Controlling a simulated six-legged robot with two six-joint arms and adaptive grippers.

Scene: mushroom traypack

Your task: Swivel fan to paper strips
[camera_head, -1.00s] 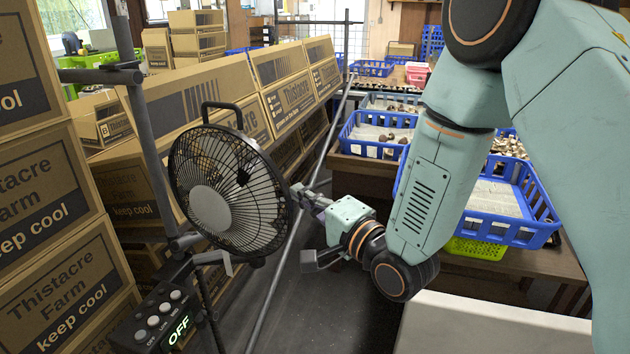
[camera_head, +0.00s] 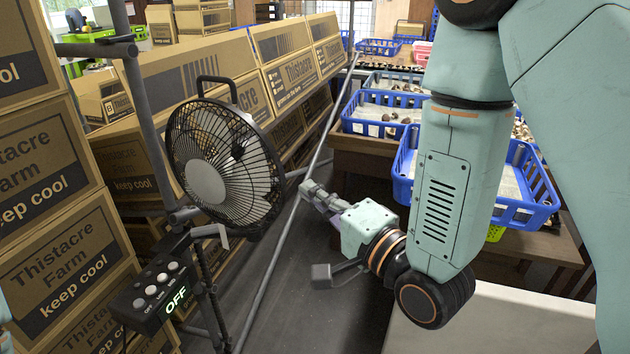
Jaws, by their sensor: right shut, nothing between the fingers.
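The black fan (camera_head: 224,168) with a grey hub stands on a thin stand left of centre, its face turned toward the front left. A control box (camera_head: 158,291) below it shows a lit OFF sign. My right gripper (camera_head: 310,190) is shut and empty, just right of the fan's rim, with a small gap between them. I cannot make out any paper strips. My left gripper is not in view.
Stacked Thistacre Farm boxes (camera_head: 72,262) fill the left side. More boxes (camera_head: 297,78) line the back. Blue crates (camera_head: 526,203) with mushrooms stand on tables at the right.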

